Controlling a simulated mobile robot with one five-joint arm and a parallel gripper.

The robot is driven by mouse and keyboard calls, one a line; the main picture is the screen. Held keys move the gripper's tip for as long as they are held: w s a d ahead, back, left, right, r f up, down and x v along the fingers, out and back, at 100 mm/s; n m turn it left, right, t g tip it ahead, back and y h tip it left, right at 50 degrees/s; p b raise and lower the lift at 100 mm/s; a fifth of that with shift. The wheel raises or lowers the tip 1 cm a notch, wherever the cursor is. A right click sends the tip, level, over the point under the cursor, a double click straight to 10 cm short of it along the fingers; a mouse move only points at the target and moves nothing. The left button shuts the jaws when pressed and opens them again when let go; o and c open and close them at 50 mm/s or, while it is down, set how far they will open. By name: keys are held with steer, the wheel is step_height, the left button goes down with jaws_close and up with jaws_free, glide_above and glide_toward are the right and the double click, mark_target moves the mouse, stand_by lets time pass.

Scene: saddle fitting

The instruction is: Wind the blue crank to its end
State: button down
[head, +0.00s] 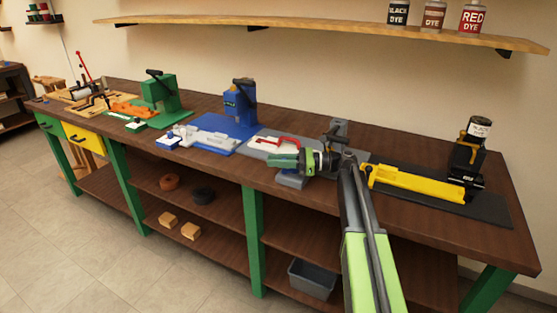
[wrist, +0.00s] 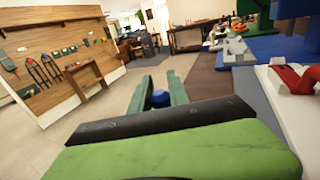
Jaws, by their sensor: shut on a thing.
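The blue crank shows only as a round blue knob (wrist: 158,98) between the green fingers of my gripper (wrist: 160,77) in the wrist view. My gripper is shut on this knob. In the head view my gripper (head: 271,160) lies over the front edge of the bench, its fingers pointing left. There the knob is hidden by the gripper, and I cannot see the crank's arm or its angle. A small grey block (head: 291,181) sits just below the gripper at the bench edge.
A grey mat with a red-handled clamp (head: 287,143) lies behind the gripper. A grey press (head: 339,128) stands close to my wrist. Open floor (wrist: 100,125) lies in front of the bench.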

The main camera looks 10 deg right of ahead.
steer(key=shift+s+a+n+g, duration=0.2)
steer(key=shift+s+n+g, duration=0.1)
steer(key=shift+g, duration=0.1)
steer(key=c, duration=1.3)
jaws_free()
steer(key=shift+o, duration=0.2)
steer(key=shift+w+d, duration=0.1)
